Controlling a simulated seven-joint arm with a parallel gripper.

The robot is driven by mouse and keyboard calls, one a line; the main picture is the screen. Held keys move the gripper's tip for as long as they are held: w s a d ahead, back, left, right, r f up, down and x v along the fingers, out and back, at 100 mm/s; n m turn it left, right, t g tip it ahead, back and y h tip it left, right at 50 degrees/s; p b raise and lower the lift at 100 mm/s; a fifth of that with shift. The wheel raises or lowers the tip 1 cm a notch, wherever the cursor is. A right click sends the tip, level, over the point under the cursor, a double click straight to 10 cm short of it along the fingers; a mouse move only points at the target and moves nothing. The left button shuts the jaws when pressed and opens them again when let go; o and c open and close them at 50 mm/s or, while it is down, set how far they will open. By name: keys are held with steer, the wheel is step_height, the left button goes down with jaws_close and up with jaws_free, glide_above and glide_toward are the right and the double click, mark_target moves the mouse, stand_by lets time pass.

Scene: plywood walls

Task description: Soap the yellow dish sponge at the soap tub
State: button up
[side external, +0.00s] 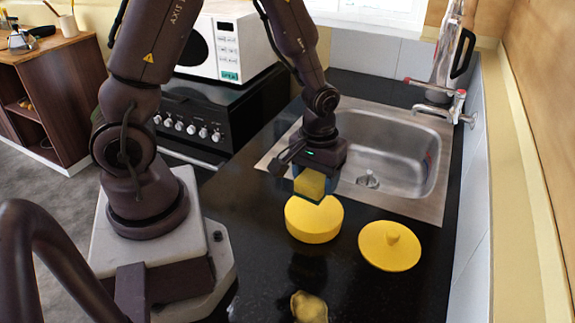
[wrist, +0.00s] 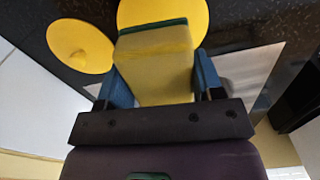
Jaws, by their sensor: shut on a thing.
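The yellow dish sponge (side external: 309,184) has a green scouring side and is held between the blue fingers of my gripper (side external: 308,186). In the wrist view the sponge (wrist: 155,65) stands out between the two fingers of my gripper (wrist: 160,88). A round yellow tub (side external: 314,220), which appears to be the soap tub, sits on the black counter just below the sponge. In the wrist view the tub (wrist: 185,12) shows partly behind the sponge. I cannot tell whether the sponge touches it. A yellow lid (side external: 390,246) with a knob lies to the tub's right.
A metal sink (side external: 385,150) with a tap (side external: 445,95) lies behind the tub. A lumpy yellowish object (side external: 309,307) lies at the front of the counter. A black stove (side external: 215,115) with a white microwave (side external: 228,42) stands at the back left.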

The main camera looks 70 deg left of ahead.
mark_target(313, 212)
steer(key=shift+w+a+r+n, duration=0.1)
steer(key=shift+n, duration=0.8)
steer(key=shift+f, duration=3.05)
steer(key=shift+f, duration=0.55)
steer(key=shift+r, duration=3.55)
